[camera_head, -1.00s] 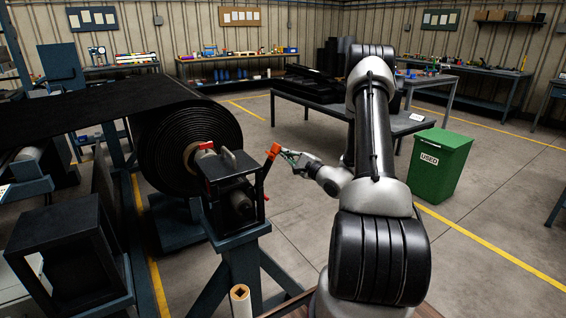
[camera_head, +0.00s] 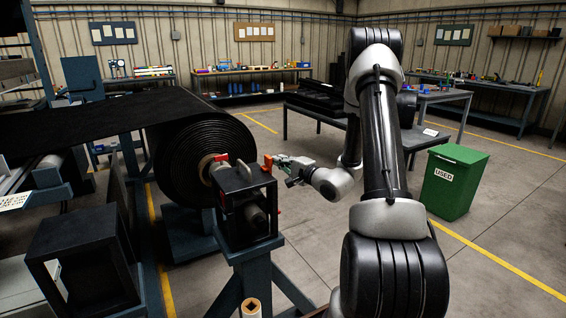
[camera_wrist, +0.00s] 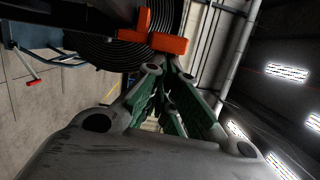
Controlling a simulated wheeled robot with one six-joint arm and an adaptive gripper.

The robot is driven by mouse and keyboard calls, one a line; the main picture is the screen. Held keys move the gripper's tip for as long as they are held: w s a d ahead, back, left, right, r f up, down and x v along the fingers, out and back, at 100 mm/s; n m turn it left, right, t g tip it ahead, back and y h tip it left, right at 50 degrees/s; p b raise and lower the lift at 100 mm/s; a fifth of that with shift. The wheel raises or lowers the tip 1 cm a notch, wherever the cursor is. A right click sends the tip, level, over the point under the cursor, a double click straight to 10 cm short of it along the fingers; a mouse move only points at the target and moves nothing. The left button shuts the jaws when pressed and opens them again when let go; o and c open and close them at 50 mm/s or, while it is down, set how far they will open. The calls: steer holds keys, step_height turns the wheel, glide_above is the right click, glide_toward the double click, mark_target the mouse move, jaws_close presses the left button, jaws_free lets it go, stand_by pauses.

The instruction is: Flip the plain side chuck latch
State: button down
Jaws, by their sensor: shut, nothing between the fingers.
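The chuck (camera_head: 236,182) is a dark block on a blue-grey stand beside the roll's core. Its orange latch lever (camera_head: 267,161) shows just right of the block's top. In the wrist view the orange lever (camera_wrist: 155,40) lies across the top, just beyond my fingertips. My gripper (camera_head: 282,161), with green finger pads, is at the lever's right side. In the wrist view my gripper (camera_wrist: 163,68) has its fingertips together with nothing between them. The tips are close to the lever; I cannot tell whether they touch it. The lever's lower part is mostly hidden in the head view.
The black belt roll (camera_head: 200,140) stands left of the chuck. A red part (camera_head: 219,158) sits by its core. A dark table (camera_head: 315,112) stands behind my arm, and a green bin (camera_head: 455,180) stands right. Open floor lies between chuck and bin.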

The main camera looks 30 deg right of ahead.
steer(key=shift+a, duration=0.25)
steer(key=shift+d, duration=0.1)
steer(key=s+d, duration=0.7)
steer(key=s, duration=0.2)
steer(key=shift+s, duration=0.25)
stand_by(0.5)
